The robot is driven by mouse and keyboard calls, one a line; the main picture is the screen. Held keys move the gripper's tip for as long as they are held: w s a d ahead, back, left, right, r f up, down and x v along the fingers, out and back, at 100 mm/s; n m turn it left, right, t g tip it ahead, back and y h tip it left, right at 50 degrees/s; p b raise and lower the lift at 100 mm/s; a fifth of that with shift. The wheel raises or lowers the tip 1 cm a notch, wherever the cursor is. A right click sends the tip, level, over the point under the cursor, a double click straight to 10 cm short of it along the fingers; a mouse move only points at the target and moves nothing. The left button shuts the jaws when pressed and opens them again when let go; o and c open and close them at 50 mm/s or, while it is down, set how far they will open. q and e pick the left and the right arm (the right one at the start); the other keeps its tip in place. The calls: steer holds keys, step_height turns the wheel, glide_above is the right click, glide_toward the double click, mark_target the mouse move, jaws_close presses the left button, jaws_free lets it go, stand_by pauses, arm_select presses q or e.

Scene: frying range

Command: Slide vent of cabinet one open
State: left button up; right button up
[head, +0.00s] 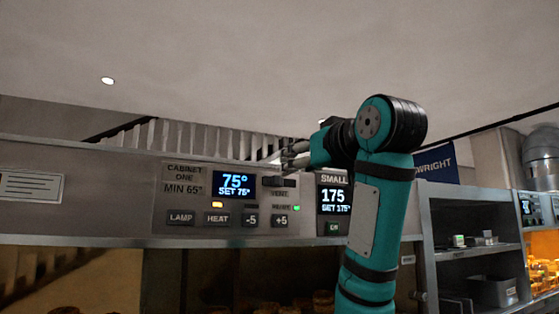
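The cabinet one panel (205,190) is on the steel front, left of centre in the head view. Its display (234,184) reads 75° and SET 75°. The vent slider (279,182), a dark control above the label VENT, is at the panel's upper right. My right gripper (272,160) points left, close above the slider in the picture. Its grey fingers overlap the panel's top edge; whether they touch the slider, and whether they are open or shut, I cannot tell. My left gripper is out of view.
Buttons LAMP, HEAT, -5 and +5 line the lower part of the cabinet one panel. Steel shelves (478,252) stand at the right. Space above the steel front looks open.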

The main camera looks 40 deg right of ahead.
mark_target(278, 176)
steer(key=p+x, duration=0.2)
steer(key=x, duration=0.7)
steer(key=shift+w+d+f+p, duration=0.15)
steer(key=shift+w+p, duration=0.15)
steer(key=shift+p, duration=0.05)
steer(key=shift+c, duration=0.2)
jaws_close()
